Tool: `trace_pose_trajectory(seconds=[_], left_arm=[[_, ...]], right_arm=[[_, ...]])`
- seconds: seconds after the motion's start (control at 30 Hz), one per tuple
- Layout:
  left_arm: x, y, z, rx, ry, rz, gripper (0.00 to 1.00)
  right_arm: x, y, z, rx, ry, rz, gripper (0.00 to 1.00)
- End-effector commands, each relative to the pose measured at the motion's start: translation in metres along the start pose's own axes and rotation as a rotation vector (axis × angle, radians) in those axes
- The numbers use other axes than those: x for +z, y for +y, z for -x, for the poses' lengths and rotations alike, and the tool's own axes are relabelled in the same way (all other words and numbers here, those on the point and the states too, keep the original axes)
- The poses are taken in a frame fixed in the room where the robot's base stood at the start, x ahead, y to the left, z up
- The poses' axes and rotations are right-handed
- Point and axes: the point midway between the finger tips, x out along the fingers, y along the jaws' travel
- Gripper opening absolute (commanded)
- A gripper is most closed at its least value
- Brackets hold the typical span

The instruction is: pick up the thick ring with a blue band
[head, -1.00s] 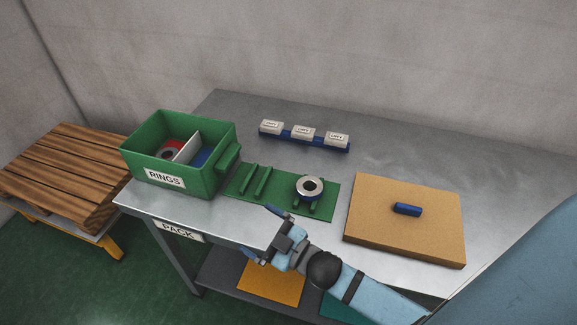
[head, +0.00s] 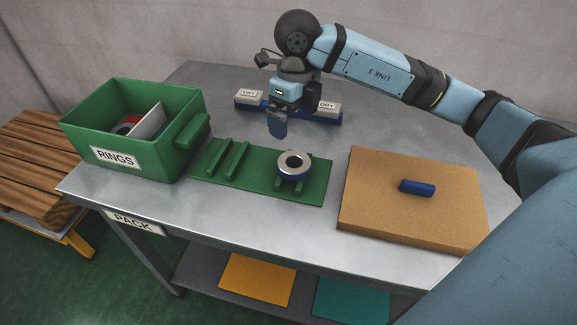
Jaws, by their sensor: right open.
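The thick ring with a blue band (head: 293,168) lies on the right pair of ribs of the green mat (head: 260,186) on the metal table. Its top is silver-grey with a dark hole, and the blue band shows around its lower side. My right gripper (head: 277,124) is above the table behind the ring, pointing down, with a visible gap between it and the ring. One finger faces the camera and hides the other. It is open and holds nothing that I can see. My left gripper is not in view.
A green bin labelled RINGS (head: 190,108) with a white divider stands at the left. A brown board (head: 450,235) with a blue block (head: 417,187) lies at the right. White labelled boxes (head: 327,109) on a blue rack stand behind my right gripper, partly hidden.

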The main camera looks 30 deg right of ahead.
Motion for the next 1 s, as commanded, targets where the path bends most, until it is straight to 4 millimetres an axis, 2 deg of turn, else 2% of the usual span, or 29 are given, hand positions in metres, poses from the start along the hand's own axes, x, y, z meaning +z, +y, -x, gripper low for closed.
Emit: trace_pose_trajectory(seconds=[0.13, 0.4, 0.77, 1.0], left_arm=[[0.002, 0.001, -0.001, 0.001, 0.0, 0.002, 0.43], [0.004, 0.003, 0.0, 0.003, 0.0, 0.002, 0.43], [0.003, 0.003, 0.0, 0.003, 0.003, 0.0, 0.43], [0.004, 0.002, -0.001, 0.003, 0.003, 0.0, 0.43]], right_arm=[[-0.002, -0.008, -0.015, -0.036, 0.006, -0.015, 1.0], [-0.001, -0.008, -0.066, -0.032, 0.005, -0.013, 1.0], [-0.001, -0.007, -0.093, -0.03, 0.004, -0.011, 1.0], [0.0, -0.006, -0.129, -0.03, 0.004, -0.012, 1.0]])
